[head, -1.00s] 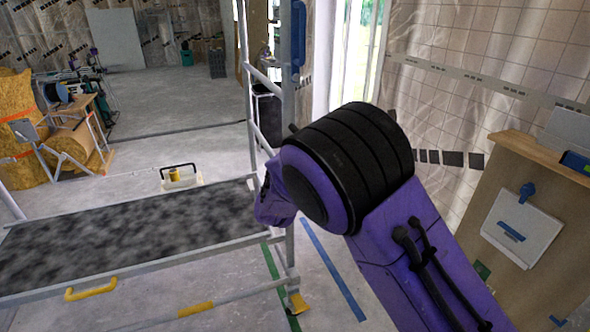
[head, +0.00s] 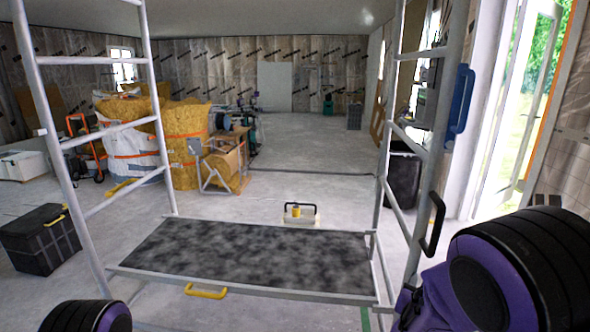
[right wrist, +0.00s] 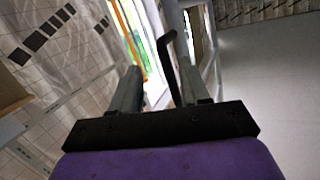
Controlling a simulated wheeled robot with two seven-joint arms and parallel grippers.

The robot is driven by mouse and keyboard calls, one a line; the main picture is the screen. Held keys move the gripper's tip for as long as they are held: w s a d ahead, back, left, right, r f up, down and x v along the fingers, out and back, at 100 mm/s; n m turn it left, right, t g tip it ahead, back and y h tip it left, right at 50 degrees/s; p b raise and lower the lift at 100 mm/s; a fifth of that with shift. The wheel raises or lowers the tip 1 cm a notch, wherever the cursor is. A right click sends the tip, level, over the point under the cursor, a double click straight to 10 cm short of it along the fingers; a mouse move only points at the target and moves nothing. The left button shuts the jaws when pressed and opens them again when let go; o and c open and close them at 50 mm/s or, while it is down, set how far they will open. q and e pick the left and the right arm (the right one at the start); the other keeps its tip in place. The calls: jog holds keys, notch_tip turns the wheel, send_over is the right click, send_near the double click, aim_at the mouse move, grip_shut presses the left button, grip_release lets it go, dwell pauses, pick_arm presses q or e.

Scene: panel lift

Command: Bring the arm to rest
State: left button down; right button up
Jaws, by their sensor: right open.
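My right arm (head: 515,275) is a purple and black shape at the lower right of the head view; its gripper is not clearly visible there. In the right wrist view my right gripper (right wrist: 160,88) is open, with its two grey fingers apart. A black bent handle (right wrist: 172,62) shows between the fingers in that view; I cannot tell whether they touch it. A black handle (head: 432,225) is on the right post of the scaffold (head: 386,215) in the head view. Part of my left arm (head: 86,316) shows at the lower left; its gripper is out of view.
The scaffold's dark speckled platform (head: 240,255) stands ahead, with a yellow handle (head: 206,292) on its front edge. A tool with a black grip (head: 300,213) is behind it. A black box (head: 40,240) is at left. Open floor (head: 315,150) lies beyond.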

jog(key=s+a+f+n+g+y, duration=0.1)
jog(key=s+f+g+y, duration=0.1)
jog(key=s+f, duration=0.7)
jog(key=s+f+g+y, duration=0.25)
jog(key=s+f, duration=0.35)
jog(key=f, duration=0.5)
jog(key=s+f+g, duration=0.2)
jog(key=s+f, duration=0.3)
jog(key=s, duration=0.5)
jog(key=s+a+f+g+b, duration=0.1)
jog(key=s+f+g, duration=0.2)
jog(key=s, duration=0.7)
notch_tip(320, 180, down, 3)
jog(key=shift+s+a+r+g+y, duration=0.2)
jog(key=shift+s+g+y, duration=0.15)
jog(key=shift+y, duration=0.1)
jog(key=shift+w+n, duration=0.15)
jog(key=shift+n, duration=0.15)
